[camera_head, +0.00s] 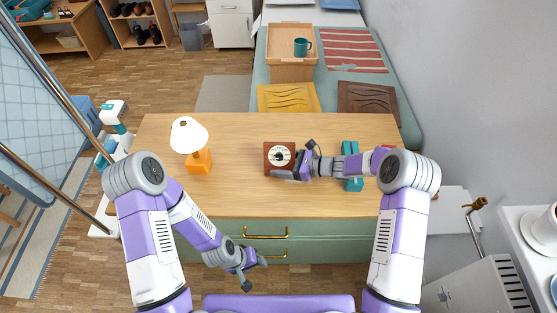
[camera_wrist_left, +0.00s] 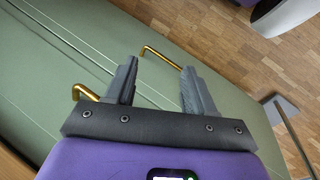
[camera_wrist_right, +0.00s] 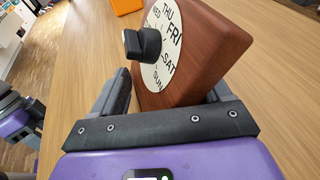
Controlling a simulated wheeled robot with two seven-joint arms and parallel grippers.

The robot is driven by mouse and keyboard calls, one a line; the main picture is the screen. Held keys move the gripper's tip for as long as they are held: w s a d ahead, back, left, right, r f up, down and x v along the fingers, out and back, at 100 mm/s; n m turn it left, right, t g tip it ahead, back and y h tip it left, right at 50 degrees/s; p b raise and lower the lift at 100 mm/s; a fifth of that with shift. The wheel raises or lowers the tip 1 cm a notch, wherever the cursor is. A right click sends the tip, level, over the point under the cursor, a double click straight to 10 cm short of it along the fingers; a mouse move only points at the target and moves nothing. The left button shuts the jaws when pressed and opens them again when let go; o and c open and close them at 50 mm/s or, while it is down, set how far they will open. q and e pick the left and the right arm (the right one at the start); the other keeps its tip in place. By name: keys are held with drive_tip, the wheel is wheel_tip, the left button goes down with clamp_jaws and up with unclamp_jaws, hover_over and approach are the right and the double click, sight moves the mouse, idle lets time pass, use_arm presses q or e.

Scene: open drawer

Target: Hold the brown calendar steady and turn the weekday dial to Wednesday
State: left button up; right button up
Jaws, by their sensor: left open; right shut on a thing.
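The brown calendar (camera_head: 267,167) is a wooden block standing upright on the desk. In the right wrist view the brown calendar (camera_wrist_right: 202,60) carries a white weekday dial (camera_wrist_right: 174,66) with a black knob (camera_wrist_right: 143,44); WED, THU, FRI, SAT and SUN are readable. The knob's exact pointing direction is unclear. My right gripper (camera_head: 291,162) is shut on the calendar from its right side; one finger lies along the dial side, the other is mostly hidden behind the block. My left gripper (camera_head: 256,274) is open and empty, low in front of the drawers, apart from the calendar.
An orange lamp (camera_head: 199,160) stands on the desk (camera_head: 240,195) left of the calendar. A teal object (camera_head: 351,183) lies under my right arm. Green drawers with brass handles (camera_head: 266,236) face me. The desk between lamp and calendar is clear.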

use_arm(q)
drive_tip(key=w+d+r+n+t+h, duration=0.25)
drive_tip(key=d+r+n, duration=0.35)
drive_tip(key=d, duration=0.3)
drive_tip(key=w+d+r+n+t+h, duration=0.1)
drive_tip(key=w+d+r+n+t, duration=0.2)
drive_tip(key=d+r+n, duration=0.45)
drive_tip(key=w+r+n+t+y, duration=0.1)
drive_tip(key=w+r+n+t, duration=0.3)
drive_tip(key=w+r+n, duration=0.15)
drive_tip(key=n+t+y, duration=0.3)
drive_tip(key=n+y, duration=0.3)
drive_tip(key=n, duration=0.5)
approach(279, 158)
drive_tip(key=v, duration=0.3)
drive_tip(key=x, duration=1.1)
drive_tip(key=shift+w+f, duration=0.1)
drive_tip(key=shift+w, duration=0.15)
use_arm(e)
drive_tip(key=shift+f, duration=0.1)
